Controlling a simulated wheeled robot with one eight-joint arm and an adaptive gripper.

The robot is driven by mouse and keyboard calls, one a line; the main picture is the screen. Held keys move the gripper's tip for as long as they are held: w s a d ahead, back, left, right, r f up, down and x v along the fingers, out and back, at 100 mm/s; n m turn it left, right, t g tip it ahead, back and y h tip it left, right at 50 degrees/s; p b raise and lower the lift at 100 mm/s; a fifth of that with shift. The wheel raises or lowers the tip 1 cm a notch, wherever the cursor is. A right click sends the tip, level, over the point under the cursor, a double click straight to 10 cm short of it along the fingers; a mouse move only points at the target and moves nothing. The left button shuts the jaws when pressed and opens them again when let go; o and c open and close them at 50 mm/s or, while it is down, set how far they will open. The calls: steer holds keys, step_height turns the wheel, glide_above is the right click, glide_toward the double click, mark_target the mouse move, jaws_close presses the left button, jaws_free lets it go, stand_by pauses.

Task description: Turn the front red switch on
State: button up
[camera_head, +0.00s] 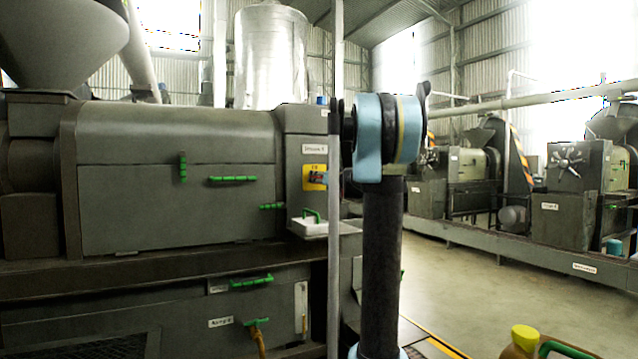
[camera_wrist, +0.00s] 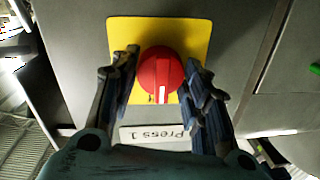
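The red switch (camera_wrist: 161,72) is a round knob on a yellow plate (camera_wrist: 200,35), in the middle of the wrist view. Its white mark points down in that picture. My gripper (camera_wrist: 161,88) is open, with one finger on each side of the knob. The fingers are close to the knob, but I cannot tell if they touch it. In the head view the yellow plate (camera_head: 314,170) shows on the right end of the near grey machine. There my fingers partly cover it, and the rest of my gripper is largely hidden behind a thin grey upright.
The wrist view shows an upside-down label reading "Press 1" (camera_wrist: 154,135) beside the yellow plate. The near grey machine (camera_head: 180,135) has several green handles. A pale tray (camera_head: 318,227) juts out below the plate. Open floor (camera_head: 470,285) lies to the right, with other machines beyond.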

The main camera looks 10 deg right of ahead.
steer(key=shift+c, duration=0.9)
steer(key=shift+m, duration=0.4)
steer(key=shift+s+f+m+t+h, duration=0.15)
steer(key=shift+m+t+h, duration=0.2)
steer(key=shift+m, duration=4.2)
steer(key=shift+w+f+m+t+h, duration=0.1)
steer(key=shift+m+t+h, duration=0.2)
steer(key=shift+m, duration=4.25)
steer(key=o, duration=1.1)
steer(key=shift+f, duration=0.1)
steer(key=shift+c, duration=0.2)
